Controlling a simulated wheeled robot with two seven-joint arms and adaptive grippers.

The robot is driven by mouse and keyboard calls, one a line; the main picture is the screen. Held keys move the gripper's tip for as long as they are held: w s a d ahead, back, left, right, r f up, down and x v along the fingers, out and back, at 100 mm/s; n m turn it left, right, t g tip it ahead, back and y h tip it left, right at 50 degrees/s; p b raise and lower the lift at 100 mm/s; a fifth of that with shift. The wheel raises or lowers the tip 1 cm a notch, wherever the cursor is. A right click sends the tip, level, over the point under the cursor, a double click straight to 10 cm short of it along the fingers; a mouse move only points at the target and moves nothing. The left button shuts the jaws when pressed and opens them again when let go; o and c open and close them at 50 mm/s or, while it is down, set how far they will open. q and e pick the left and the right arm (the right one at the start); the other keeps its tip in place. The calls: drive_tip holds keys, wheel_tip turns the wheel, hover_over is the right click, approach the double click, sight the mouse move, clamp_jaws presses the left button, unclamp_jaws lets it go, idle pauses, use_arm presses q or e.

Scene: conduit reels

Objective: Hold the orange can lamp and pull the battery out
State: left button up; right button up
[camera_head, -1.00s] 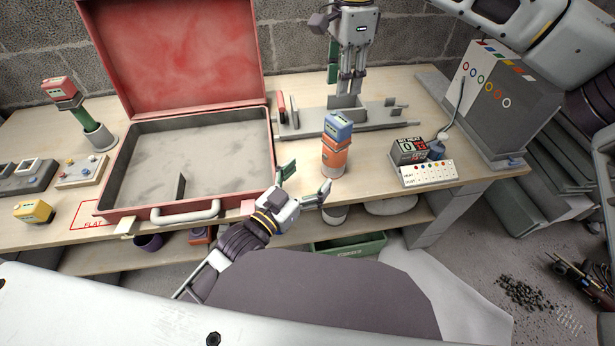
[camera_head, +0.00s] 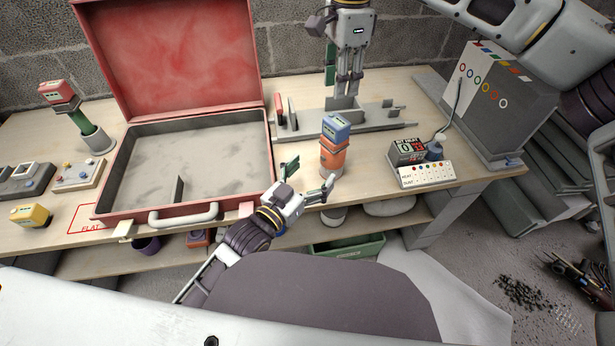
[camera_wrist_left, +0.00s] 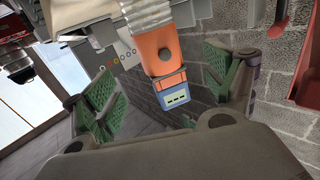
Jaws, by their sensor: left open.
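The orange can lamp (camera_head: 333,158) stands upright near the table's front edge, with the blue battery (camera_head: 336,128) seated on its top. My left gripper (camera_head: 312,178) is open just in front of and below the lamp in the head view. In the left wrist view the lamp (camera_wrist_left: 158,48) and battery (camera_wrist_left: 174,92) appear upside down between the spread green-padded fingers (camera_wrist_left: 160,88), with gaps on both sides. My right gripper (camera_head: 348,90) points down above the grey fixture behind the lamp. Its finger spacing is unclear.
An open red case (camera_head: 130,222) lies left of the lamp. The grey fixture (camera_head: 372,117) stands behind it. A small display box (camera_head: 407,152) and a white strip (camera_head: 427,174) are to the right. A yellow block (camera_head: 30,215) sits far left.

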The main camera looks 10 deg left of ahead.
sight(326, 158)
use_arm(q)
drive_tip(key=shift+x, duration=4.85)
drive_tip(key=shift+c, duration=0.2)
drive_tip(key=c, duration=1.2)
drive_tip(key=shift+c, duration=0.4)
use_arm(e)
drive_tip(key=shift+o, duration=2.2)
drive_tip(key=shift+s, duration=0.1)
drive_tip(key=o, duration=0.5)
drive_tip(key=shift+s+a+f+n+t+h, duration=0.1)
drive_tip(key=shift+s+a+n+t+h, duration=0.2)
drive_tip(key=shift+s+a+n+h, duration=0.15)
drive_tip(key=shift+c, duration=0.2)
drive_tip(key=shift+o, duration=0.3)
drive_tip(key=s+a+n+t+h, duration=0.1)
drive_tip(key=n, duration=0.1)
drive_tip(key=s+a+n+t+h, duration=0.1)
drive_tip(key=n, duration=0.1)
drive_tip(key=shift+s+a+f+t, duration=0.15)
drive_tip(key=shift+s+f+t, duration=0.05)
drive_tip(key=shift+s+t, duration=0.2)
